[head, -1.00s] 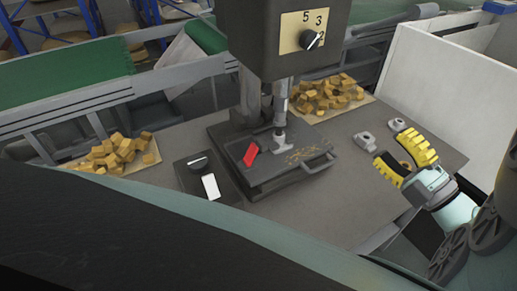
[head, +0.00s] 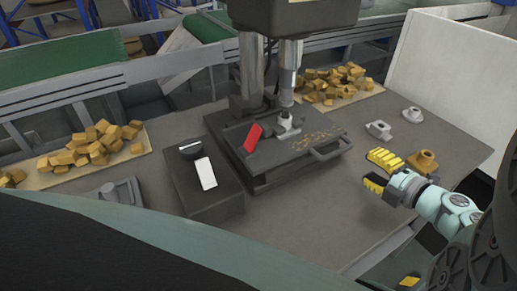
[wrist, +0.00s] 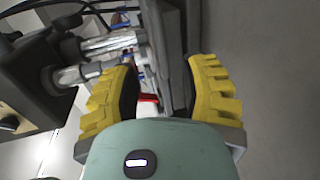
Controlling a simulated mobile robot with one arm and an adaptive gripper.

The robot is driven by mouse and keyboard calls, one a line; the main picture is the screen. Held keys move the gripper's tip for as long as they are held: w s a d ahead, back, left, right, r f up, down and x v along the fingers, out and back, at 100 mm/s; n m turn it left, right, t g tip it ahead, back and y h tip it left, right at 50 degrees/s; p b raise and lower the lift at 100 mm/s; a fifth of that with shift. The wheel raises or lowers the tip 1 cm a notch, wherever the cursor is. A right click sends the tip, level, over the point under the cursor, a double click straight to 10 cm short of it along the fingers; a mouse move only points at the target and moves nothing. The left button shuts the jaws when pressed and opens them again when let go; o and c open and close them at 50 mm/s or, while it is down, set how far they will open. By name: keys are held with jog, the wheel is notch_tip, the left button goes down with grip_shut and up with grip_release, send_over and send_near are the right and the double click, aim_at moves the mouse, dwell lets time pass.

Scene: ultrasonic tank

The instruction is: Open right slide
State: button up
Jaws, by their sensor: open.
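The dark slide plate (head: 285,158) sits under the press, with a bar handle (head: 331,150) on its right front edge. The plate lies over its base; I see no clear gap. My gripper (head: 374,172) is open and empty, a short way right of the handle and not touching it. Its yellow fingers point toward the press. In the wrist view my gripper (wrist: 163,75) has its two fingers spread wide, and the dark edge of the machine (wrist: 172,50) shows between and beyond them. The handle is not clear there.
A red part (head: 252,138) lies on the plate's left. A control box (head: 210,190) stands left of the press. Two grey blocks (head: 379,130) (head: 412,114) and a tan block (head: 423,161) stand near my gripper. Trays of tan cubes lie behind and left. The tabletop in front is clear.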

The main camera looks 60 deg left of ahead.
aim_at(344, 151)
jog(key=x, duration=1)
jog(key=shift+p, duration=0.35)
jog(key=shift+d, duration=0.1)
grip_shut()
